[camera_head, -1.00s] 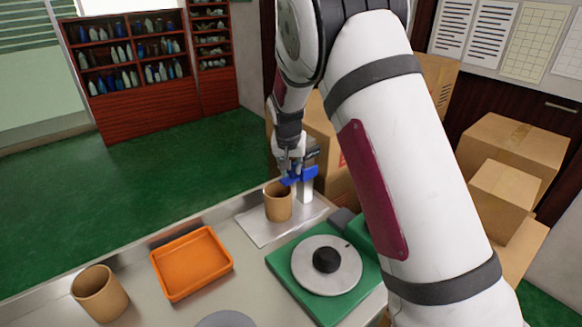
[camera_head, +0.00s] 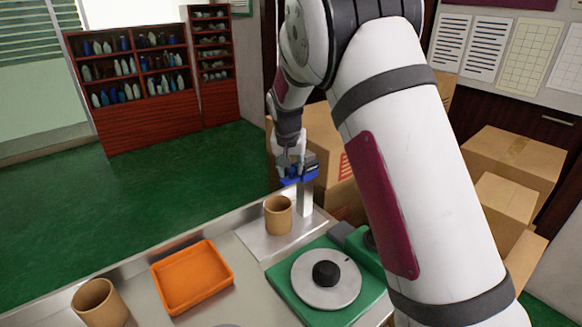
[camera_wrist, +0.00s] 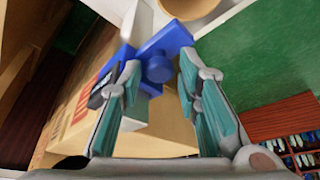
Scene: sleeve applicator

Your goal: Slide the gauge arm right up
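The blue gauge arm (camera_head: 300,176) sits high on a short pale upright post (camera_head: 305,200) at the back right of the bench, above the rim of a tan cup (camera_head: 278,215). My gripper (camera_head: 290,164) is at the gauge arm, reaching down from above. In the wrist view, the gauge arm (camera_wrist: 182,36) is a blue block with a round knob (camera_wrist: 157,66). The exact contact is partly hidden by the fingers.
The cup stands on a pale plate (camera_head: 258,240) beside the post. A green base with a grey disc (camera_head: 330,290) is in front, an orange tray (camera_head: 190,275) and another cup (camera_head: 100,302) to the left. Cardboard boxes (camera_head: 325,145) stand behind.

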